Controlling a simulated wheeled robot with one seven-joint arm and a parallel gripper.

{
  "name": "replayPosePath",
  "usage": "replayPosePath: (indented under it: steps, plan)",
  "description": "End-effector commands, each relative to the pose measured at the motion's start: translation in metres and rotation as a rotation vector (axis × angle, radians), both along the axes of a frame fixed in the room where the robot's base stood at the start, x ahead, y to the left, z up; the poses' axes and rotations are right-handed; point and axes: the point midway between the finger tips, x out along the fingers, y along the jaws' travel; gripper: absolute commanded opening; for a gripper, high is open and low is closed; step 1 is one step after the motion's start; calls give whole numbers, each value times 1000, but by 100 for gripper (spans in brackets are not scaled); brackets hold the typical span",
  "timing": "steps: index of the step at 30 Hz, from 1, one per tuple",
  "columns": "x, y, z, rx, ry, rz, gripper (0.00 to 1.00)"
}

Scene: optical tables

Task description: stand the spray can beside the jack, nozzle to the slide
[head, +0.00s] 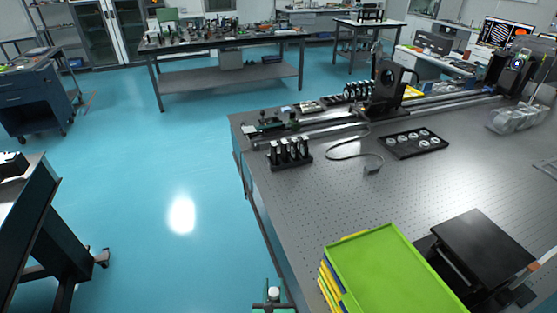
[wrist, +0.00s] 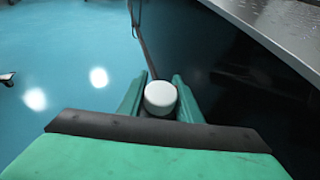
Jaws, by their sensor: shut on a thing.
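My gripper (head: 273,297) is at the bottom edge of the head view, beside the near-left edge of the optical table. In the wrist view its two green fingers (wrist: 160,104) are shut on the spray can (wrist: 160,93), of which only the round white top shows. The white top also shows in the head view (head: 273,292). The can's body is hidden, and I cannot tell which way its nozzle faces. A black jack (head: 482,243) with a flat top stands at the table's near right. A long rail (head: 450,97), perhaps the slide, runs along the table's far side.
A stack of green and yellow trays (head: 390,262) stands on the optical table (head: 300,205), left of the jack. A black tray with round parts (head: 413,143), a cable and a rack of mounted optics (head: 289,153) lie farther back. The table's middle is mostly bare.

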Motion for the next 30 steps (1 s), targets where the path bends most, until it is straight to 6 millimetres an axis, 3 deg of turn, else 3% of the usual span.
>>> replayPosePath:
  steps: [14,30]
  plan:
    - [-46,0,-57,-2,0,-1,0]
    - [-50,-1,-61,-1,-4,-3,0]
